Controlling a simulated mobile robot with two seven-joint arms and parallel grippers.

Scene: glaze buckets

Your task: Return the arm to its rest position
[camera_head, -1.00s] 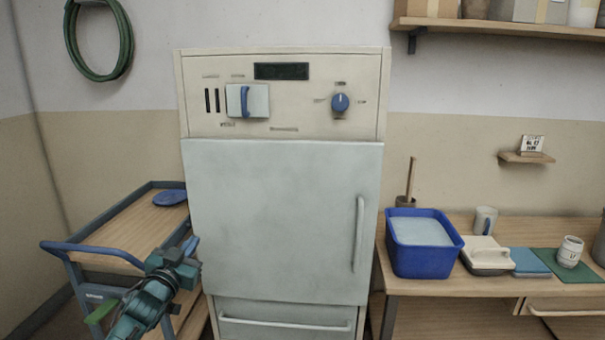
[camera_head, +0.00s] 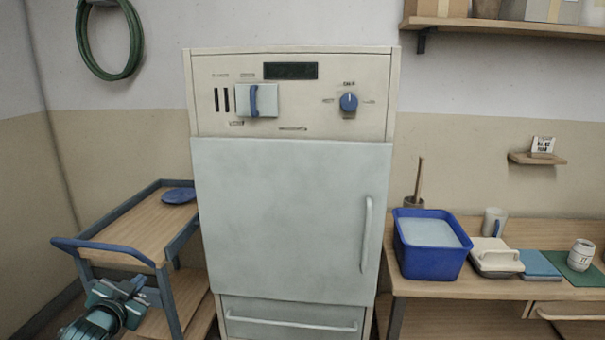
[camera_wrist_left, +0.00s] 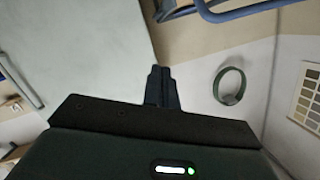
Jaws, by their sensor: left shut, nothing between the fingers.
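My left gripper (camera_head: 134,285) is at the lower left in the head view, in front of the wooden cart. In the left wrist view its dark fingers (camera_wrist_left: 161,86) are together with nothing between them. The gripper is apart from the kiln-like cabinet (camera_head: 290,215), whose pale door is shut. My right gripper is in neither view.
The wooden cart (camera_head: 140,232) with a blue handle stands left of the cabinet, with a blue disc (camera_head: 179,196) on top. A blue bucket (camera_head: 430,262) and a white lidded box (camera_head: 494,260) stand on the workbench (camera_head: 460,288) at right. A green hose (camera_head: 82,50) hangs on the wall.

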